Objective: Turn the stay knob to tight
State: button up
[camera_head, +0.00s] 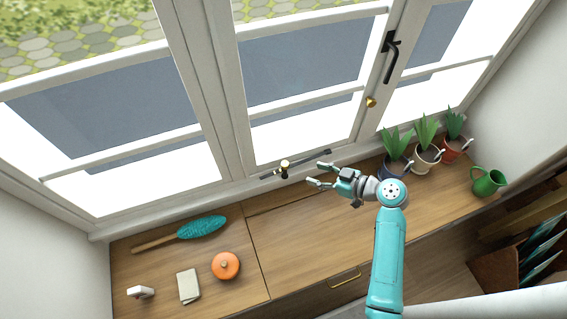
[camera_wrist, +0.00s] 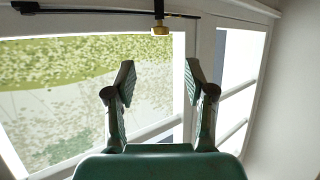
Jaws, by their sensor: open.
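The stay knob (camera_head: 285,163) is a small pale brass knob on a black fitting, at the foot of the middle window. A thin dark stay bar (camera_head: 312,157) runs along the lower frame there. In the wrist view the brass knob (camera_wrist: 160,30) shows at the top, beyond the fingertips and roughly in line with the gap between them. My gripper (camera_head: 320,175) is open and empty, just right of the knob, with its fingers pointing left towards it. The fingers are apart from the knob in the wrist view (camera_wrist: 159,78). I cannot tell whether the knob is tight.
Several potted plants (camera_head: 424,156) and a green jug (camera_head: 488,182) stand right on the wooden cabinet top (camera_head: 300,235). A black window handle (camera_head: 391,58) is above. The cabinet's middle is clear.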

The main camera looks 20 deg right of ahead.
aim_at(287, 165)
jog(key=x, duration=1)
jog(key=shift+w+a, duration=0.3)
grip_shut()
